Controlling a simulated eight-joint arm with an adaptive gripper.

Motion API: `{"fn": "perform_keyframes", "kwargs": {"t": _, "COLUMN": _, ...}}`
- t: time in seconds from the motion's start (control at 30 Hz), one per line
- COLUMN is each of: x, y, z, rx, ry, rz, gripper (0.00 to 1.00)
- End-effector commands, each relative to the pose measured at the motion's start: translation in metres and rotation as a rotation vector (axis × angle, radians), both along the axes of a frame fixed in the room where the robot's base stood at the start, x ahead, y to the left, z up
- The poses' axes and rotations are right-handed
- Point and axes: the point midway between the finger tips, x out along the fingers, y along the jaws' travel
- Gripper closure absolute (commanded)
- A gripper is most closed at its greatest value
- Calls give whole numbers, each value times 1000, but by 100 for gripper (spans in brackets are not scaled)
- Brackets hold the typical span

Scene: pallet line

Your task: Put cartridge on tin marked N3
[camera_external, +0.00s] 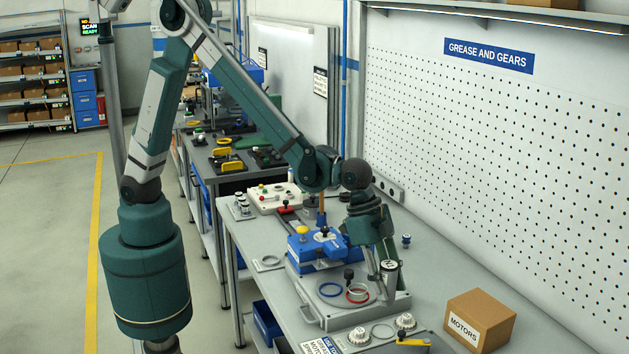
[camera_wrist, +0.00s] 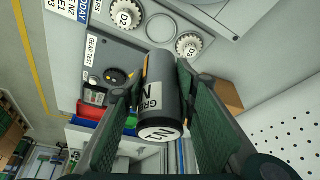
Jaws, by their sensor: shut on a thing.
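My gripper (camera_wrist: 155,105) is shut on a dark grey cartridge (camera_wrist: 160,80), its two green-padded fingers on either side. The cartridge carries a white label, partly cut off, and its pale near end reads N1. In the external view my gripper (camera_external: 378,262) hangs over the right side of the grey work tray, with the cartridge's pale end (camera_external: 390,264) showing between the fingers. I cannot make out a tin marked N3 in either view; small round pieces (camera_external: 242,208) at the bench's far left are too small to read.
The grey tray (camera_external: 312,300) holds a blue ring and a red-and-white ring. A blue fixture (camera_external: 318,246) stands behind it. White gears D2 (camera_wrist: 126,14) and D3 (camera_wrist: 189,45) lie nearby. A cardboard box (camera_external: 481,319) is at right, before the pegboard wall (camera_external: 500,130).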

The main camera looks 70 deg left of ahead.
Motion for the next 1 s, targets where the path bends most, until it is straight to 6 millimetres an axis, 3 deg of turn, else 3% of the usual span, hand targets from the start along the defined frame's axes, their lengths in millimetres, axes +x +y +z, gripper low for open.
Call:
{"fn": "perform_keyframes", "kwargs": {"t": 0.17, "x": 7, "y": 7, "z": 2, "rx": 0, "ry": -1, "rz": 14, "gripper": 87}}
{"fn": "perform_keyframes", "kwargs": {"t": 0.37, "x": 29, "y": 29, "z": 6, "rx": 0, "ry": -1, "rz": 61, "gripper": 87}}
{"fn": "perform_keyframes", "kwargs": {"t": 0.57, "x": 64, "y": 69, "z": 13, "rx": 1, "ry": 0, "rz": 137, "gripper": 87}}
{"fn": "perform_keyframes", "kwargs": {"t": 1.0, "x": 139, "y": 177, "z": 30, "rx": 2, "ry": 1, "rz": 334, "gripper": 87}}
